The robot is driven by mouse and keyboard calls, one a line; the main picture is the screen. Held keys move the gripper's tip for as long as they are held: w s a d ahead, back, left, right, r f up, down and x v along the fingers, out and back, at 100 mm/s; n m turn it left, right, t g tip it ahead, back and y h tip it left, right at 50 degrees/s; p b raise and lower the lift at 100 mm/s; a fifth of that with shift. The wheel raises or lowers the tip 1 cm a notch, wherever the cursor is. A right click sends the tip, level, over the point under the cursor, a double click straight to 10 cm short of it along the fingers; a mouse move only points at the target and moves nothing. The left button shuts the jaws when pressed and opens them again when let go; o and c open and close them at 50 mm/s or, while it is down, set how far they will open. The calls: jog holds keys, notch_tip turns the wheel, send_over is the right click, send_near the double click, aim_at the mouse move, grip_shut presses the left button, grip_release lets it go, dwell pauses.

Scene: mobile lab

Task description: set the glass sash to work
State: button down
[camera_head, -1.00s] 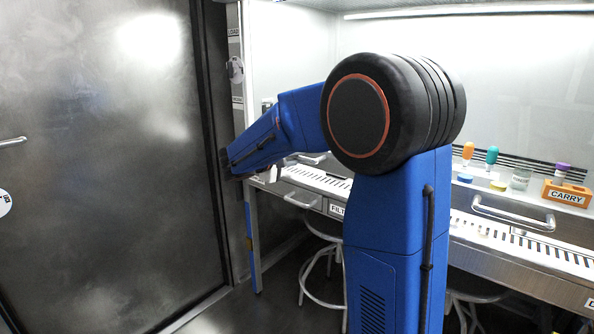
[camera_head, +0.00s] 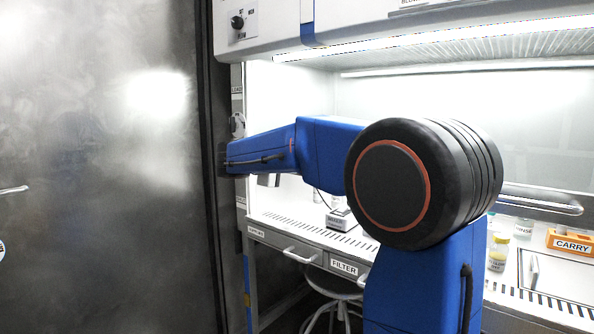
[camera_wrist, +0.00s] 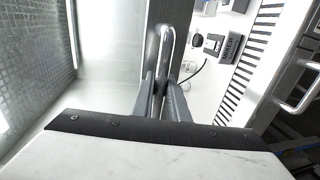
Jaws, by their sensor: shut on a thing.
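The glass sash is part of a white cabinet; its pane is hard to make out. A chrome bar handle (camera_head: 540,202), apparently on the sash's lower rail, shows at the right in the head view, above the work surface. In the wrist view my gripper (camera_wrist: 160,88) is shut on a chrome loop handle (camera_wrist: 165,42). In the head view my blue arm reaches left across the cabinet front, and my gripper is mostly hidden by it. The left post carries a LOAD label (camera_head: 238,89); a lower label (camera_head: 241,202) is too small to read.
A grey device (camera_head: 341,219), jars (camera_head: 497,254) and the orange CARRY block (camera_head: 572,243) stand on the slotted work surface. Drawers with a FILTER label (camera_head: 343,267) lie below, with a stool (camera_head: 335,312) underneath. A large metal door (camera_head: 100,200) is close on the left.

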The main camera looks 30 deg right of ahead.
jog(key=c, duration=1.7)
grip_release()
jog(key=shift+c, duration=0.2)
jog(key=v, duration=1.7)
jog(key=shift+a, duration=0.25)
